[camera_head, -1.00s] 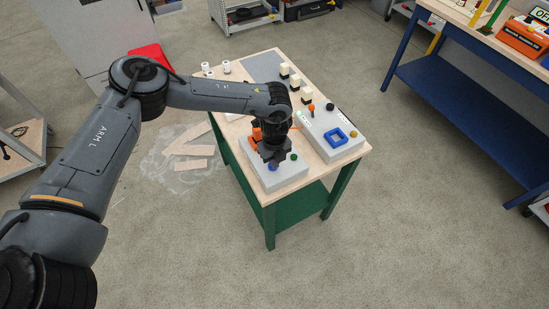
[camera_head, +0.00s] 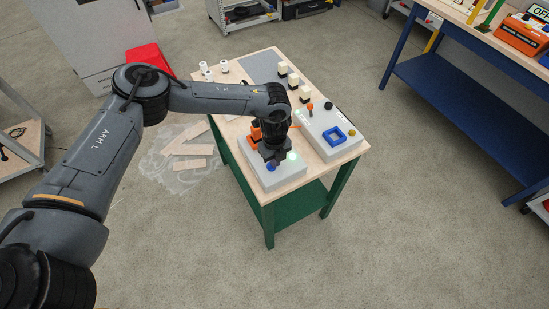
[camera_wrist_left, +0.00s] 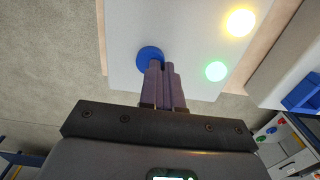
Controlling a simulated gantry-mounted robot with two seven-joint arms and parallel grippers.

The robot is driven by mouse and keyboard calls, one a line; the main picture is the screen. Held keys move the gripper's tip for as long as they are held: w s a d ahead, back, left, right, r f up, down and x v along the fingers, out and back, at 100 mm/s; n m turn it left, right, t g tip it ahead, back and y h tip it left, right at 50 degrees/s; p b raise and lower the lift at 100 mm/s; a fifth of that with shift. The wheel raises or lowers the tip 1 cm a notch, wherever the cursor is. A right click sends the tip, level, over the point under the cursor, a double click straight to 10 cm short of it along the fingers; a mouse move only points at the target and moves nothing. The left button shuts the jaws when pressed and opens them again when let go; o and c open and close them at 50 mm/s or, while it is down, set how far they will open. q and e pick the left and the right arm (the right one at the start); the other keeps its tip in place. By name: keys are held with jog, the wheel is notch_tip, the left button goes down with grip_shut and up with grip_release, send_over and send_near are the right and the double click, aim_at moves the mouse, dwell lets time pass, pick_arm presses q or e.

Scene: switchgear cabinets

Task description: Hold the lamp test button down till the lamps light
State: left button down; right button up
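A grey panel box (camera_head: 287,176) lies on the near end of the wood-topped table. A blue button (camera_head: 271,167) is near its front corner; it also shows in the left wrist view (camera_wrist_left: 149,55). My left gripper (camera_head: 272,161) points down at the button, its fingers together with nothing visible between them. In the left wrist view the fingertips (camera_wrist_left: 158,66) overlap the button's edge; contact depth is hidden. A green lamp (camera_head: 292,155) glows brightly; it also glows in the left wrist view (camera_wrist_left: 216,71). A yellow-white lamp (camera_wrist_left: 240,22) glows there too. My right gripper is out of view.
A second grey box (camera_head: 318,147) with a blue square frame (camera_head: 338,137), an orange-topped lever (camera_head: 310,108) and knobs sits alongside. An orange item (camera_head: 255,131) is close behind my gripper. Cream-topped blocks (camera_head: 294,80) stand farther back. Open floor lies in front.

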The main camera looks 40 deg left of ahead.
pick_arm(q)
notch_tip(320, 180, up, 4)
jog(key=p, duration=0.5)
jog(key=shift+s+r, duration=0.15)
jog(key=shift+r, duration=0.1)
notch_tip(320, 180, up, 10)
jog(key=b, duration=0.1)
jog(key=shift+f, duration=0.25)
